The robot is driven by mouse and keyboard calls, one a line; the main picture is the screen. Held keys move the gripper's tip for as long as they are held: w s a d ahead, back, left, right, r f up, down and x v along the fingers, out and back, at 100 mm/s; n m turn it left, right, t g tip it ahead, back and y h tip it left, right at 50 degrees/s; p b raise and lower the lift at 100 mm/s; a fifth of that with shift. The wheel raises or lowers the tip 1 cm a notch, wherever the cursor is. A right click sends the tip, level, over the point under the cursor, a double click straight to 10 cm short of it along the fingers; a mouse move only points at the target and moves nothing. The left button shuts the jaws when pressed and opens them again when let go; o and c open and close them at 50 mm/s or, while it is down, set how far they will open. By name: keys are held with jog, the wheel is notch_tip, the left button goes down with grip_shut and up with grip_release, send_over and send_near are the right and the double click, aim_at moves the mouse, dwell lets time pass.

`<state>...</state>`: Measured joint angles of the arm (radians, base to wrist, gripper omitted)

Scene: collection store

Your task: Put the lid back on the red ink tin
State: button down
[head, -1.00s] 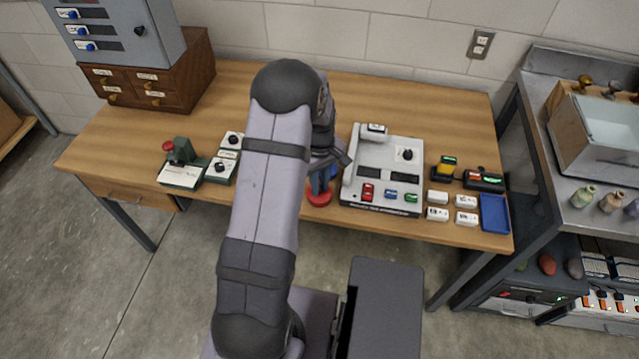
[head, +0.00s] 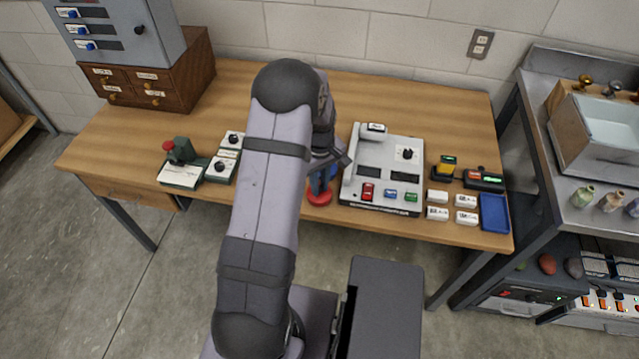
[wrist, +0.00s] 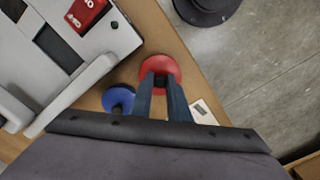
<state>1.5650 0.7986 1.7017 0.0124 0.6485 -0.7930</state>
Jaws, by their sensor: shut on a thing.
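In the wrist view my gripper (wrist: 160,84) points down, with its two fingers shut on the small dark knob of a round red lid (wrist: 161,65). In the head view the red lid (head: 319,199) is low, at the front edge of the wooden table, below my gripper (head: 319,184). I cannot tell whether the red ink tin is under the lid, as its body is hidden. A blue round lid or tin (wrist: 117,97) stands beside it, and the arm partly covers it in the head view.
A grey control panel (head: 385,150) with coloured buttons stands close to the right of my gripper in the head view. White blocks and a blue tray (head: 494,212) are farther right. A white card (wrist: 204,111) lies near the red lid. The table's back middle is clear.

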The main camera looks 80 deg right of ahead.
dwell(0.8)
jog(key=c, duration=1.1)
grip_release()
jog(key=shift+r, duration=0.15)
jog(key=shift+r+p, duration=2.8)
jog(key=shift+r, duration=0.55)
grip_shut()
jog(key=shift+f+b, duration=1.75)
jog(key=shift+f, duration=0.9)
